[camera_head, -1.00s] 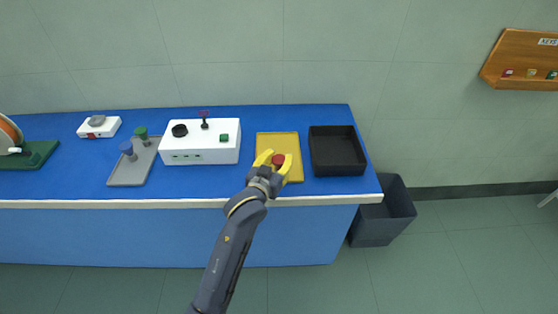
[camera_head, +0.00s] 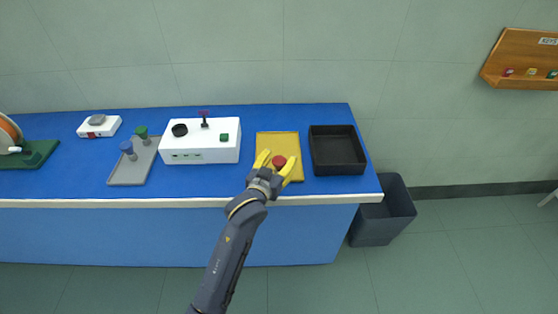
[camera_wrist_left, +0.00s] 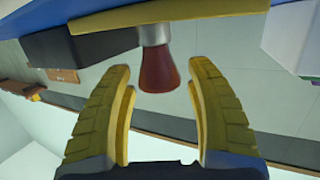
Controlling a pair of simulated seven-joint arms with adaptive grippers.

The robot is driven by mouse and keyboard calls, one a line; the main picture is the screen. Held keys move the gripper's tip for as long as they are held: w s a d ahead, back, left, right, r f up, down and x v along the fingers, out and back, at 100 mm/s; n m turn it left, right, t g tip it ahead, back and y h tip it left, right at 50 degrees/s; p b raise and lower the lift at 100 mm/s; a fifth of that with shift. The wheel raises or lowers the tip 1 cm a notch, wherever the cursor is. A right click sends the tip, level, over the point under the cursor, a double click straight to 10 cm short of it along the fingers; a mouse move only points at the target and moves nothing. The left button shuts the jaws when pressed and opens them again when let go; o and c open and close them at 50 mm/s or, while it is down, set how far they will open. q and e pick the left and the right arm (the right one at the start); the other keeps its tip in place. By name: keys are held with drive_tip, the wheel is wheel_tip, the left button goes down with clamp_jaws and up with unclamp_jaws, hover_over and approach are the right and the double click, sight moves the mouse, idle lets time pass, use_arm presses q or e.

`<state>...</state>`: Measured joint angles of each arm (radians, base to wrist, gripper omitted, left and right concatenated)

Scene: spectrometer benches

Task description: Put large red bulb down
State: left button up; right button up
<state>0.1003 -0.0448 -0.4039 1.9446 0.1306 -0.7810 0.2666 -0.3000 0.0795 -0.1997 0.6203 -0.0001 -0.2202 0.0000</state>
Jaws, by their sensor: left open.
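The large red bulb (camera_head: 279,161) stands on the yellow tray (camera_head: 278,142) near its front. In the left wrist view the red bulb (camera_wrist_left: 158,70) shows with its grey base against the yellow tray edge (camera_wrist_left: 175,16). My left gripper (camera_head: 276,160) has its yellow fingers spread. My right gripper is not in view.
A black open tray (camera_head: 338,168) is right of the yellow tray. A white box (camera_head: 200,152) with knobs stands to the left. A grey tray (camera_head: 130,172) holds a blue bulb (camera_head: 127,147) and a green bulb (camera_head: 142,131). A grey bin (camera_head: 375,228) stands beside the bench.

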use_arm(q)
drive_tip(key=shift+r, duration=0.2)
drive_tip(key=v, duration=1.2)
drive_tip(key=shift+f, duration=0.1)
